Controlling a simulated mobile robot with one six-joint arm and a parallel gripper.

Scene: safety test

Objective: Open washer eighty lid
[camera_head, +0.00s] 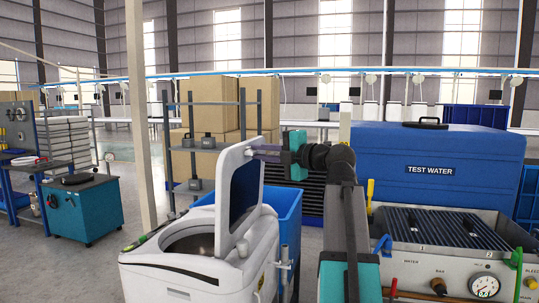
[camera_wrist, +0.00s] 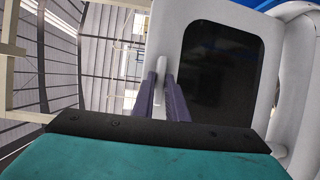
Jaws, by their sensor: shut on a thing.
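The washer (camera_head: 205,262) is a white top-loading machine at the lower middle of the head view, with its round drum opening showing. Its lid (camera_head: 231,202), white with a dark window, stands raised steeply from the right side of the body. My gripper (camera_head: 256,150) is at the lid's upper edge, its fingers pointing left. In the wrist view the two purple fingers (camera_wrist: 160,98) are shut on a small white handle (camera_wrist: 134,66) at the lid's edge. The lid and its dark window (camera_wrist: 220,72) fill the right of that view.
A blue bin (camera_head: 283,222) stands behind the washer. To the right are a blue tank (camera_head: 430,158) marked TEST WATER and a test bench with gauges (camera_head: 447,260). A teal cabinet (camera_head: 86,208) stands at the left. Grey floor lies open between cabinet and washer.

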